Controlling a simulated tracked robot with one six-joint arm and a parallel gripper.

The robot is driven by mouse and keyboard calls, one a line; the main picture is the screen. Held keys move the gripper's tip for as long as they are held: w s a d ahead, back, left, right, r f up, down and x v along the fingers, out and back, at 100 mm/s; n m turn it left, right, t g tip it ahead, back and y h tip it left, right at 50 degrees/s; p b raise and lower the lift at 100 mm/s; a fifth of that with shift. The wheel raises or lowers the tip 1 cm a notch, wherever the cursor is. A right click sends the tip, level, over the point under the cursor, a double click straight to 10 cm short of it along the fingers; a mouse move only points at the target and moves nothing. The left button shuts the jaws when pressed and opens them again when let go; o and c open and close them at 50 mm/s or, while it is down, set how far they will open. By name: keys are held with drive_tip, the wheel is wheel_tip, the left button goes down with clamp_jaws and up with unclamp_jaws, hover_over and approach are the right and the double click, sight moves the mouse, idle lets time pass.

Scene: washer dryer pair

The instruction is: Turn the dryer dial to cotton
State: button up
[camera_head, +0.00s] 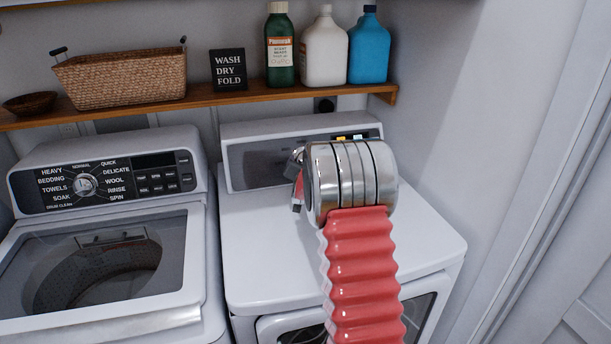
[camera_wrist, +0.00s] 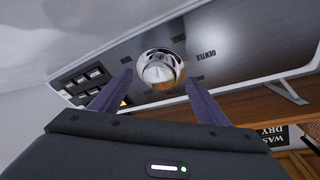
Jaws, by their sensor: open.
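The dryer (camera_head: 265,262) is the right-hand white machine in the head view. My arm hides its dial there, along with much of its dark control panel (camera_head: 246,166). In the wrist view the round silver dial (camera_wrist: 160,69) sits on the panel (camera_wrist: 240,40), seen tilted and turned over. My gripper (camera_wrist: 159,80) is open, with one dark finger to each side of the dial in the picture. I cannot tell whether either finger touches it. The word GENTLE reads to the right of the dial; other labels are too small or hidden. The dial's setting is unclear.
The washer (camera_head: 110,235) with its own dial (camera_head: 85,185) stands to the left. A wooden shelf (camera_head: 225,97) above holds a basket (camera_head: 122,78), a WASH DRY FOLD sign (camera_head: 228,69) and several bottles. A wall is close on the right.

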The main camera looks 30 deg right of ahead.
drive_tip(key=v, duration=1)
drive_tip(key=shift+f, duration=0.1)
idle(0.3)
drive_tip(key=s+a+r+n+g+y, duration=0.1)
drive_tip(key=s+a+r+n+y, duration=0.1)
drive_tip(key=s+a, duration=0.35)
drive_tip(key=s+a+r+n+g+y, duration=0.1)
drive_tip(key=s+a+r+n+y, duration=0.15)
drive_tip(key=a, duration=0.65)
drive_tip(key=s+a+r+n+y, duration=0.1)
drive_tip(key=s+a+r+n, duration=0.1)
drive_tip(key=s+a, duration=0.35)
drive_tip(key=s+a+f+n+g+y, duration=0.1)
drive_tip(key=s+a, duration=0.5)
drive_tip(key=s, duration=0.6)
drive_tip(key=s+a+f+n+g+y, duration=0.1)
drive_tip(key=s+a+n+g, duration=0.3)
drive_tip(key=s, duration=0.8)
drive_tip(key=shift+s+a+f, duration=0.2)
drive_tip(key=shift+a+f, duration=0.15)
drive_tip(key=shift+a, duration=0.9)
drive_tip(key=shift+c, duration=0.2)
